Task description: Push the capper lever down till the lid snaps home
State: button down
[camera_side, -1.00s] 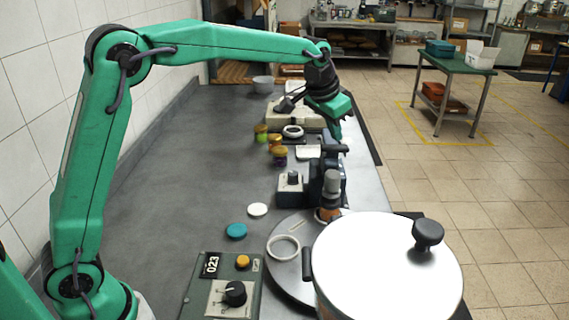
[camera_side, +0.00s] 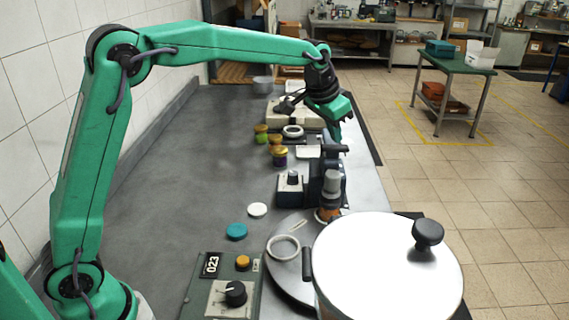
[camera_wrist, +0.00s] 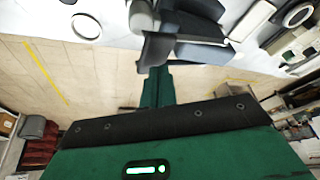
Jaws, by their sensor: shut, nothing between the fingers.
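The capper (camera_side: 318,182) is a dark blue press at the right side of the bench, with a grey cylindrical head (camera_side: 332,182). Its dark lever (camera_side: 335,149) sticks out at the top and looks about level. A jar with orange-brown contents (camera_side: 328,214) stands under the head; its lid cannot be made out. My gripper (camera_side: 337,138) is shut and empty, pointing down just above the lever; I cannot tell whether it touches. In the wrist view, my green fingers (camera_wrist: 157,88) point at the dark lever (camera_wrist: 156,48), with the capper body (camera_wrist: 195,28) behind it.
A big lidded pot (camera_side: 385,265) stands in front of the capper. A turntable (camera_side: 290,255) with a white ring lies beside it. Small jars (camera_side: 277,152) stand behind the capper, left of my gripper. Blue (camera_side: 236,231) and white (camera_side: 257,209) lids lie left. The bench's left part is clear.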

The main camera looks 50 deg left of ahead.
aim_at(333, 146)
jog(key=shift+f, duration=0.25)
jog(key=shift+f, duration=0.3)
jog(key=shift+s+d+f, duration=0.1)
jog(key=shift+f, duration=1.45)
jog(key=shift+r, duration=0.1)
jog(key=shift+r, duration=2.2)
jog(key=shift+r, duration=2.5)
jog(key=shift+s, duration=0.1)
